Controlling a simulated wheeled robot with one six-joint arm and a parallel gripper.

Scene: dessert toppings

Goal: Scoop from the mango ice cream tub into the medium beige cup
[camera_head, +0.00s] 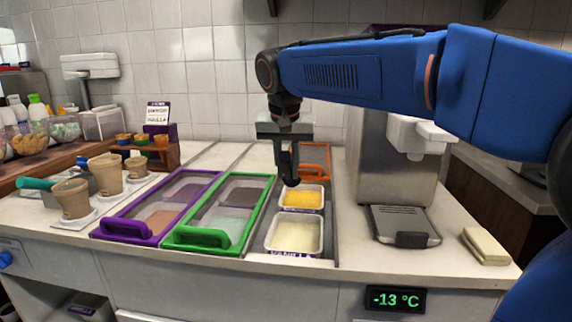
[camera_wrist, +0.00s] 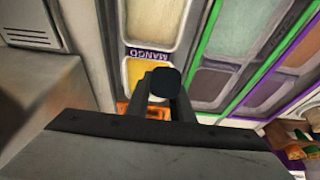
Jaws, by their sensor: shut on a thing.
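The mango tub (camera_head: 301,199) holds yellow ice cream and stands uncovered in the right-hand well; it and its MANGO label (camera_wrist: 148,54) show in the wrist view. The orange lid (camera_head: 318,150) lies slid back behind it. A scoop with a teal handle (camera_head: 37,184) lies behind the front cup.
A pale cream tub (camera_head: 295,236) sits open in front of the mango tub. Purple (camera_head: 124,227) and green (camera_head: 200,238) lids cover the wells to the left. A steel machine (camera_head: 390,160) with a drip tray (camera_head: 404,224) and a folded cloth (camera_head: 486,246) are at right.

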